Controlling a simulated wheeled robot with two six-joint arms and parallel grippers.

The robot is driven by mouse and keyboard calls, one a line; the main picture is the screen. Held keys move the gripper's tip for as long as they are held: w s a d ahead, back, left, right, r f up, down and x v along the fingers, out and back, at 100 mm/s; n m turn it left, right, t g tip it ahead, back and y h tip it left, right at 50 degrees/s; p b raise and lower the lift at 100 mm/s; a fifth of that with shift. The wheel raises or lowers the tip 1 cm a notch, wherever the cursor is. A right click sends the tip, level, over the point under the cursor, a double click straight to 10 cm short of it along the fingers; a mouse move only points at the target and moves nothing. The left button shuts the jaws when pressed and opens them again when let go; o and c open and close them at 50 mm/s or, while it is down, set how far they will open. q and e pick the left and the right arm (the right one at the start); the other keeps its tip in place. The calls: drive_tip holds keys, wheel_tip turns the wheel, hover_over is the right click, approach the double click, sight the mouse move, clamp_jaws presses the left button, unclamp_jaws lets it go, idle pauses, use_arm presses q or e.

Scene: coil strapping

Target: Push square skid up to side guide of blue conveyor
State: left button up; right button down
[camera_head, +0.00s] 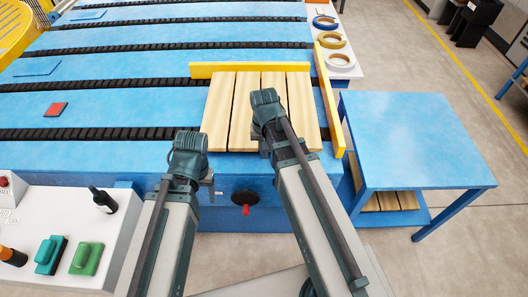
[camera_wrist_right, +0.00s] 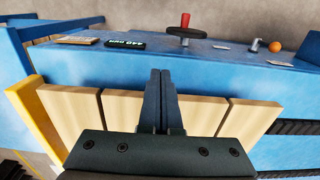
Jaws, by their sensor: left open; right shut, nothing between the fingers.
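The square skid (camera_head: 243,100) of pale wooden planks lies flat on the near right end of the blue conveyor (camera_head: 90,107). A yellow side guide (camera_head: 329,98) runs along the skid's right edge; I cannot tell whether they touch. In the right wrist view, the skid's planks (camera_wrist_right: 200,112) lie beside the yellow guide (camera_wrist_right: 38,115). My right gripper (camera_head: 266,148) is over the skid's near part, its fingers mostly hidden in the head view. In the wrist view its fingers (camera_wrist_right: 160,78) are shut and empty. My left gripper (camera_head: 209,188) is open at the conveyor's near edge, left of the skid.
A yellow bar (camera_head: 250,69) crosses behind the skid. A blue table (camera_head: 415,140) stands at the right, with wood on its lower shelf. Strap rolls (camera_head: 340,61) lie on a white surface behind. A white control panel (camera_head: 85,225) with buttons is at the near left.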

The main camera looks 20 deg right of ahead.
drive_tip(key=w+f+b, duration=0.2)
drive_tip(key=f, duration=0.1)
drive_tip(key=w+f+b, duration=0.1)
drive_tip(key=f+b, duration=0.1)
drive_tip(key=shift+d, duration=0.35)
drive_tip(key=shift+w+d, duration=0.2)
drive_tip(key=shift+w, duration=0.25)
drive_tip(key=w, duration=0.2)
drive_tip(key=w+d, duration=0.1)
drive_tip(key=w, duration=0.1)
drive_tip(key=w+d, duration=0.1)
drive_tip(key=w, duration=0.1)
drive_tip(key=shift+w, duration=0.4)
drive_tip(key=shift+s, duration=0.25)
